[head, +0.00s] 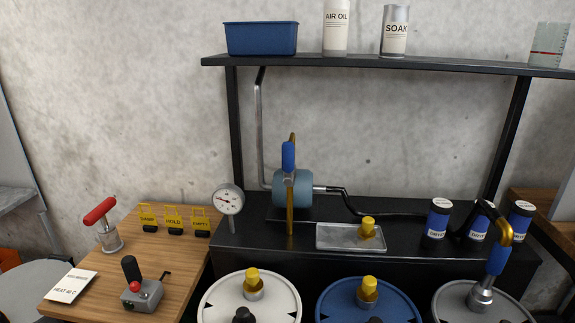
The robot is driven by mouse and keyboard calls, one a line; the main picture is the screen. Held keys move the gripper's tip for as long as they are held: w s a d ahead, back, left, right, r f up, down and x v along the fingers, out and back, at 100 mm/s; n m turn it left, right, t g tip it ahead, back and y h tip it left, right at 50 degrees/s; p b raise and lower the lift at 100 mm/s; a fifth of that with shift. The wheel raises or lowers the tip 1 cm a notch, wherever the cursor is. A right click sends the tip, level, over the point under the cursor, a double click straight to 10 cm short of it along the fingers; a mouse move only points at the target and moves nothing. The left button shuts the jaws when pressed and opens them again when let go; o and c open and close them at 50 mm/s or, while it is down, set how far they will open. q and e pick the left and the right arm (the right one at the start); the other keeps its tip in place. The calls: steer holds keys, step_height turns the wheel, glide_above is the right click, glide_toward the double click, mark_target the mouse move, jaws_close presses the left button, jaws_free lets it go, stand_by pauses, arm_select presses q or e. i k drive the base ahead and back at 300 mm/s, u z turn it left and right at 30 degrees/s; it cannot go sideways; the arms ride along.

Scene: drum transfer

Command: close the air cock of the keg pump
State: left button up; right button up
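What looks like the keg pump is a blue-grey cylindrical body (293,188) on the black bench. An upright blue handle (288,156) stands on a vertical brass stem (290,220) in front of it; I cannot tell for sure whether this is the air cock. A grey pipe (260,130) comes down to the pump from the shelf. A black hose (350,205) runs from its right side toward a bent brass tube with a blue grip (497,258), which stands in the grey drum (455,302). Neither gripper is in view.
A gauge (229,199) stands left of the pump, a metal tray (342,236) with a yellow-capped fitting (367,227) to its right. White (215,309) and blue (337,309) drums stand in front. A wooden table (180,258) at left holds a red-handled device (105,228) and a grey control box (143,295).

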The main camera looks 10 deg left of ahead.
mark_target(289, 147)
steer(key=u, duration=0.15)
steer(key=k, duration=1)
steer(key=z, duration=1.45)
steer(key=i, duration=0.8)
steer(key=u, duration=0.6)
steer(key=i, duration=0.55)
steer(key=u, duration=0.7)
